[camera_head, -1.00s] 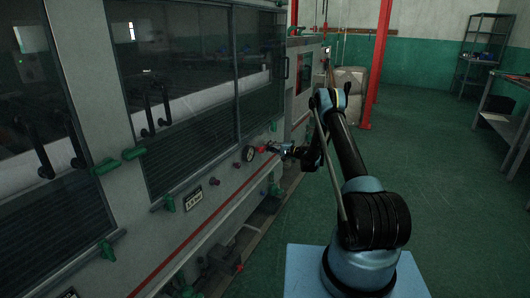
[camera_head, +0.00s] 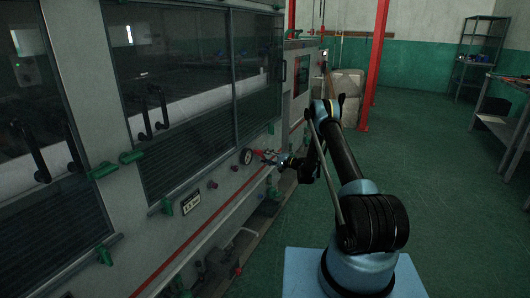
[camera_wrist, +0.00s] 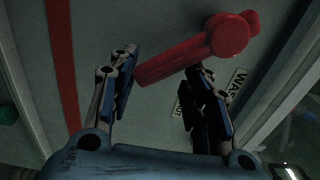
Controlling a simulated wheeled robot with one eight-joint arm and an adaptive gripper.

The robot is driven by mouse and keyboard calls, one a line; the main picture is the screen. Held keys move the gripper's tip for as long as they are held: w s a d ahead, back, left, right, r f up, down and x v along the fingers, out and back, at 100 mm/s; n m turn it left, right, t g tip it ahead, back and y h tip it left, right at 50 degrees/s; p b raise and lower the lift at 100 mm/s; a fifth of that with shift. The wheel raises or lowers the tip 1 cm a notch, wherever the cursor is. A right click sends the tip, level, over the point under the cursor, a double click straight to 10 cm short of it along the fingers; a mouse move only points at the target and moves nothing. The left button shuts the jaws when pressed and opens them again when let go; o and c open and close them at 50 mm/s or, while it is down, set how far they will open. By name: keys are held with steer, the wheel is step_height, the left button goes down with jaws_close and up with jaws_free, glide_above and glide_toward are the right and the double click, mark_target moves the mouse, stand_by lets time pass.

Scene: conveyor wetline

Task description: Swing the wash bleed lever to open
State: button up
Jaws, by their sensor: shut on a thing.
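The red wash bleed lever (camera_wrist: 178,60) crosses between my fingertips in the wrist view, its round hub at the upper right and its arm slanting down to the left. My gripper (camera_wrist: 160,84) is shut on the lever arm, with one finger on each side. Part of the lever is hidden by the right finger. In the head view my gripper (camera_head: 276,159) is at the machine's front panel, at the small red lever (camera_head: 266,153) right of a round gauge (camera_head: 246,156).
A red post (camera_head: 373,70) stands behind my arm. The green floor to the right is clear up to a workbench (camera_head: 515,140).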

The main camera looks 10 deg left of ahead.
steer(key=shift+o, duration=0.9)
steer(key=shift+s+a+f+g, duration=0.15)
steer(key=shift+s+a+f, duration=0.25)
steer(key=shift+s, duration=0.15)
steer(key=shift+s+a+f+g, duration=0.15)
steer(key=shift+s+a+f, duration=0.1)
steer(key=shift+s+f, duration=0.2)
steer(key=o, duration=0.3)
steer(key=shift+s+r, duration=0.15)
steer(key=shift+s, duration=0.05)
steer(key=v, duration=0.7)
steer(key=shift+w+d+r, duration=0.1)
steer(key=shift+w+d, duration=0.1)
